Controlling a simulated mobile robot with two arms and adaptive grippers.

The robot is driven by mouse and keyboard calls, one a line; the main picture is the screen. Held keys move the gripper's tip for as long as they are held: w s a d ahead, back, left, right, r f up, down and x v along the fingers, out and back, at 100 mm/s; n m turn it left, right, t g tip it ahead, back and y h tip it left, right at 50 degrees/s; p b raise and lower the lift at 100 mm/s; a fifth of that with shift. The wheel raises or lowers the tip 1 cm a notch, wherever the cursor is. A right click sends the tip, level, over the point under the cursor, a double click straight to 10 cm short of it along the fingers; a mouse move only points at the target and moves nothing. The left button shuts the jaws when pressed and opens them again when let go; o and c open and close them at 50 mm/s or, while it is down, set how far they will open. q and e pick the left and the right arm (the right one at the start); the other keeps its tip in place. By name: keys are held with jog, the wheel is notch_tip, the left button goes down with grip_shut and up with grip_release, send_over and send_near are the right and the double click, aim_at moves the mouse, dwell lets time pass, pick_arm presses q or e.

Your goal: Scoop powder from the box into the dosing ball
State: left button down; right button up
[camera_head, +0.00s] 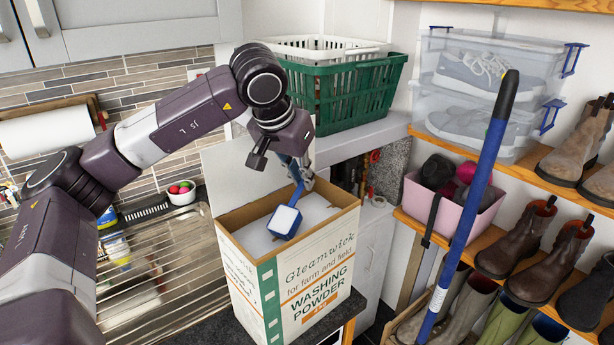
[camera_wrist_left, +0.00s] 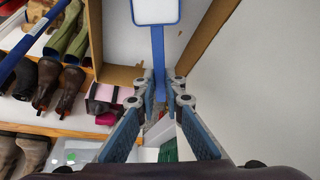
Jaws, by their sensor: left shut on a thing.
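The washing powder box (camera_head: 308,285) stands open on the dark worktop, its lid flap raised at the back. White powder (camera_head: 318,211) shows inside it. My left gripper (camera_head: 300,178) is over the box mouth, shut on the handle of a blue scoop (camera_head: 284,222). The scoop's square head looks filled level with white, at or just above the box opening; I cannot tell its exact height. In the left wrist view the blue handle (camera_wrist_left: 158,60) runs between the fingertips (camera_wrist_left: 160,84), with the white-filled head beyond. I cannot make out the dosing ball. My right gripper is not in view.
A green basket (camera_head: 345,92) stands behind the box. A blue pole (camera_head: 470,215) and shelves of boots (camera_head: 516,240) are at the right.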

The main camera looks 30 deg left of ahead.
pick_arm(q)
jog(key=shift+s, duration=0.35)
jog(key=shift+s+r, duration=0.2)
jog(key=shift+r, duration=0.05)
notch_tip(320, 180, up, 4)
jog(key=p, duration=0.3)
jog(key=shift+r+p, duration=0.1)
jog(key=shift+p, duration=0.2)
jog(key=p, duration=0.2)
jog(key=w+r+g+p, duration=0.1)
jog(key=p, duration=0.1)
jog(key=shift+w+r+p, duration=0.1)
jog(key=shift+r+p, duration=0.2)
jog(key=shift+p, duration=0.05)
jog(key=shift+w+r+g+p, duration=0.5)
jog(key=shift+w+r+g, duration=0.05)
jog(key=shift+r+g, duration=0.1)
jog(key=shift+w+r+g, duration=0.25)
jog(key=shift+w+r, duration=0.05)
jog(key=shift+w, duration=0.1)
jog(key=shift+w+r+g, duration=0.2)
jog(key=shift+r+g, duration=0.1)
jog(key=shift+r, duration=0.1)
